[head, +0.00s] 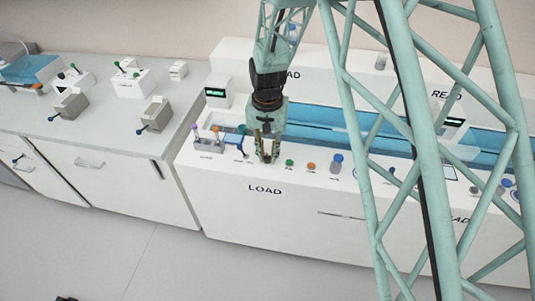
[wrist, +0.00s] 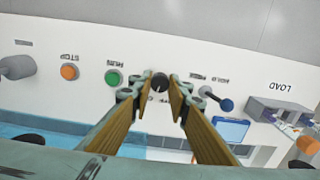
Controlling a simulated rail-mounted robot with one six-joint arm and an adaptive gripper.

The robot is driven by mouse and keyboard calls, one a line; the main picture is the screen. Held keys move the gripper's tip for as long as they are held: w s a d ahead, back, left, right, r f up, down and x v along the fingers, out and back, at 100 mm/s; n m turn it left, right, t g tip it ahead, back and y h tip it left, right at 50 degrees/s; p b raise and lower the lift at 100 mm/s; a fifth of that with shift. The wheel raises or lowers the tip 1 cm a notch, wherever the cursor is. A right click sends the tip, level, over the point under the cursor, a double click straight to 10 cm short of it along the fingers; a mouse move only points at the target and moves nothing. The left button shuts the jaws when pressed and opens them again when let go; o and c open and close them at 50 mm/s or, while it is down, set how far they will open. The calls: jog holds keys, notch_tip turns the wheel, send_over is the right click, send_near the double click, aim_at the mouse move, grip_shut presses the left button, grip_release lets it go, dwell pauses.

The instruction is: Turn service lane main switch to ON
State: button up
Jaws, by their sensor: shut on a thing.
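In the wrist view, a black round knob (wrist: 160,81) with a pale pointer mark sits on the white panel between my two fingertips. My gripper (wrist: 161,91) is shut on this knob, one finger on each side. The small labels beside it are too blurred to read for certain. In the head view, my gripper (head: 268,157) points down at the front panel of the LOAD station, and its fingers hide the knob. A green button (wrist: 113,77) marked RUN and an orange button (wrist: 69,71) marked STOP are beside it.
A blue-ended lever (wrist: 223,103) and a blue screen (wrist: 230,130) are close on the knob's other side. A grey bracket (head: 208,143) with coloured-top items stands left of my gripper. The blue channel (head: 320,122) runs behind. A side counter (head: 95,120) holds several lever boxes.

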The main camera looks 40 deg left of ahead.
aim_at(268, 157)
jog(key=shift+m, duration=1)
jog(key=o, duration=0.8)
jog(key=shift+o, duration=0.2)
jog(key=shift+r, duration=0.15)
notch_tip(268, 157, up, 12)
dwell(0.5)
